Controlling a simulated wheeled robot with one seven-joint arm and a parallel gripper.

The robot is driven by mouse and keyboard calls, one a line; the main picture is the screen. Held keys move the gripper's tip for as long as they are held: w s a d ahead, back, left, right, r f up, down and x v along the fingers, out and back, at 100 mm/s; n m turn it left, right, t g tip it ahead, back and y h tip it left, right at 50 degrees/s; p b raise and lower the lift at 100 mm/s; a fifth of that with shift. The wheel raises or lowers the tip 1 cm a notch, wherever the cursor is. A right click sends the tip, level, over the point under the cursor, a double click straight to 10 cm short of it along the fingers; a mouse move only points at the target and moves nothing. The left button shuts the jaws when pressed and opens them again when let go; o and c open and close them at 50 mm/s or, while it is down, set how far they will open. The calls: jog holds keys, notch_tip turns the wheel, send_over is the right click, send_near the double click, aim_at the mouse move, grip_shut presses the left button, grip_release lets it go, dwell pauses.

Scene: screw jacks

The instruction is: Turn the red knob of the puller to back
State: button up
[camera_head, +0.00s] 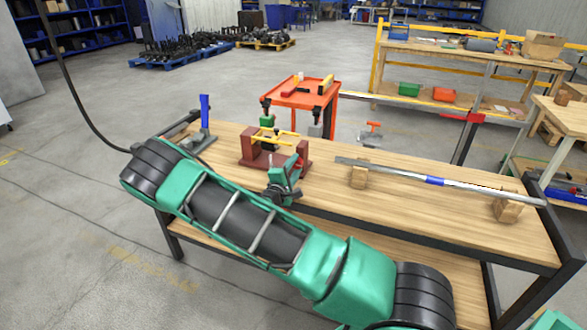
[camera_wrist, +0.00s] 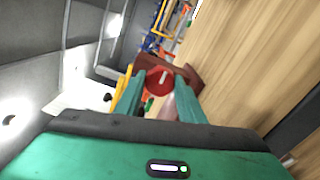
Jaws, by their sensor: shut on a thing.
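The puller (camera_head: 262,160) is a dark red frame on the wooden workbench, with a yellow bar (camera_head: 274,135) across its top. My gripper (camera_head: 293,167) is at the puller's near right side. In the wrist view, the round red knob (camera_wrist: 159,80) with a pale mark on its face sits between the green fingertips of my gripper (camera_wrist: 160,90). The fingers are shut on the knob from both sides. In the head view my gripper hides the knob. The puller's dark red body (camera_wrist: 190,78) shows behind the knob in the wrist view.
The workbench (camera_head: 400,215) also holds a metal bar (camera_head: 400,173) with a blue band on wooden blocks to the right. A blue-handled tool (camera_head: 204,115) stands to the left. An orange-red stand (camera_head: 300,97) is behind the bench. Bare bench lies right of the puller.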

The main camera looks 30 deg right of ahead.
jog(key=n, duration=0.4)
jog(key=shift+w+a+f+n, duration=0.15)
jog(key=shift+w+a+n, duration=0.05)
jog(key=shift+a+n, duration=0.2)
jog(key=n, duration=0.3)
jog(key=shift+n, duration=0.3)
jog(key=n, duration=0.4)
jog(key=shift+n, duration=0.3)
jog(key=n, duration=0.4)
jog(key=shift+f, duration=0.1)
jog(key=n, duration=0.8)
jog(key=shift+n, duration=0.3)
jog(key=n, duration=0.6)
jog(key=shift+d+n, duration=0.1)
jog(key=shift+n, duration=1.1)
jog(key=shift+s+f, duration=0.1)
